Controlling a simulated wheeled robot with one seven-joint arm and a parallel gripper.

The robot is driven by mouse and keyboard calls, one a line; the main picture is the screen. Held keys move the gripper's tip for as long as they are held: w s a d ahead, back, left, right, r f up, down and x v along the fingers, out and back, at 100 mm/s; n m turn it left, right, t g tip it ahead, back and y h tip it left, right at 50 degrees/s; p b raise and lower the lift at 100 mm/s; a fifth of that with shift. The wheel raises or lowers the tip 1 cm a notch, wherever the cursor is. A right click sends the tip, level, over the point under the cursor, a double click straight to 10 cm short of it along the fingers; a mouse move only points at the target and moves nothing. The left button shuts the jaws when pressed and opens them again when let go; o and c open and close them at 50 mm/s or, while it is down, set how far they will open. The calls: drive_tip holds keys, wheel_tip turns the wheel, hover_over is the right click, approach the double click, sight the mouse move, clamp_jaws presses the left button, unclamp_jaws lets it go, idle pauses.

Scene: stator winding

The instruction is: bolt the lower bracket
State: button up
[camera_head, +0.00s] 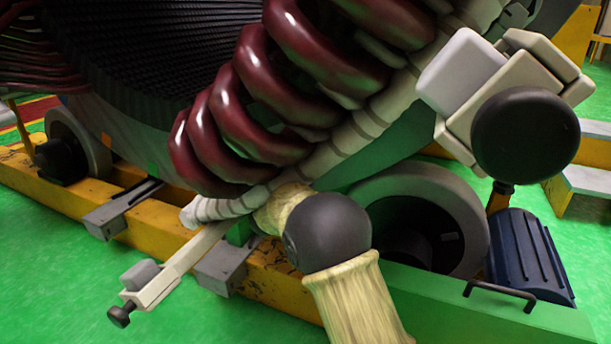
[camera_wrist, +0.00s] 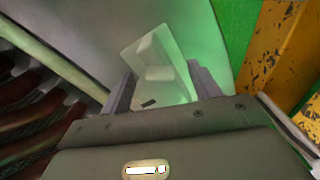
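In the head view the lower bracket seems to be the pale bar (camera_head: 160,283) at lower left. It has a grey block and a dark knobbed bolt (camera_head: 121,315) at its outer end. A larger pale bracket (camera_head: 505,85) with a round dark knob (camera_head: 525,135) is at upper right. My gripper is hidden in the head view behind my own arm. In the wrist view my gripper (camera_wrist: 162,88) has its two grey fingers apart. A pale, glassy-looking piece (camera_wrist: 160,62) shows between and beyond the fingertips; I cannot tell whether they touch it.
The stator's dark red coils (camera_head: 235,120) and pale ring (camera_head: 365,125) fill the upper middle, close to my arm. A grey roller (camera_head: 455,200) and the yellow beam (camera_head: 165,225) lie below. A blue ribbed motor (camera_head: 530,255) stands at right. Green floor is free at lower left.

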drive_tip(key=shift+d, duration=0.1)
drive_tip(key=v, duration=1.7)
drive_tip(key=shift+s, duration=0.15)
